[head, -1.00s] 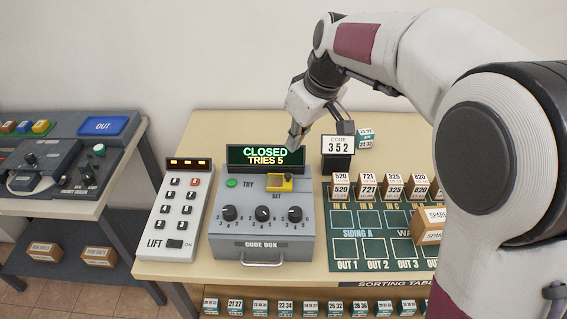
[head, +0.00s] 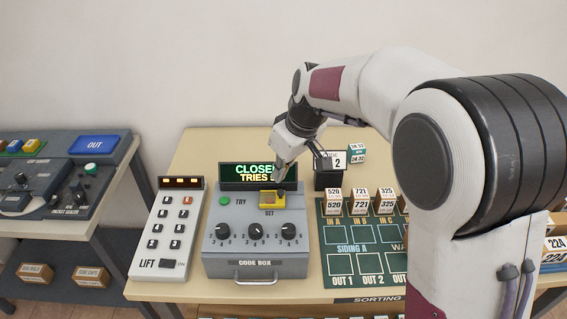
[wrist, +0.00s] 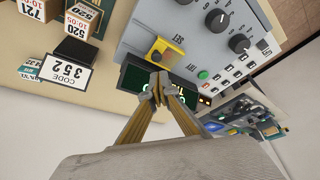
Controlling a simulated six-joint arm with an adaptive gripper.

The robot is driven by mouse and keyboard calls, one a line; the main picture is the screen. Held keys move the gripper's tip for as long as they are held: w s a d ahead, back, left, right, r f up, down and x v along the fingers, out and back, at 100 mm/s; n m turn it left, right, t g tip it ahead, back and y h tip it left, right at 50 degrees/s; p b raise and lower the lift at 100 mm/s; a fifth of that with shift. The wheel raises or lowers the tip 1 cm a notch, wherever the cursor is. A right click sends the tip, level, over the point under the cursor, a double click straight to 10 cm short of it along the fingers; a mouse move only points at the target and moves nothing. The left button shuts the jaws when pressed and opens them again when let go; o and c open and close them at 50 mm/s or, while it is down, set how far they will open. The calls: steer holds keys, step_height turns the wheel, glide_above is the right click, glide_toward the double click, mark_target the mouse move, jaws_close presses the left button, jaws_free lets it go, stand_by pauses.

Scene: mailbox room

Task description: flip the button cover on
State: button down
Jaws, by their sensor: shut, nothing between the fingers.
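The yellow button cover (head: 271,200) sits above the SET label on the grey code box (head: 218,240). A brownish patch shows within the yellow; I cannot tell how far the lid is raised. The cover also shows in the wrist view (wrist: 166,48), just beyond my fingertips. My gripper (head: 281,178) is shut and empty, behind and slightly above the cover, in front of the code box display. In the wrist view its fingertips (wrist: 159,80) meet close to the cover's edge; I cannot tell whether they touch it.
The green display (head: 238,171) is partly hidden by my gripper. A green TRY button (head: 224,201) and several black knobs (head: 255,231) are close by. A code stand (head: 328,175) stands right of the box, and a lift keypad (head: 165,230) stands left.

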mark_target(272, 191)
steer(key=shift+x, duration=2.05)
steer(key=shift+d, duration=0.1)
steer(key=shift+d, duration=2.65)
steer(key=v, duration=0.7)
steer(key=shift+r, duration=0.25)
steer(key=shift+m, duration=0.3)
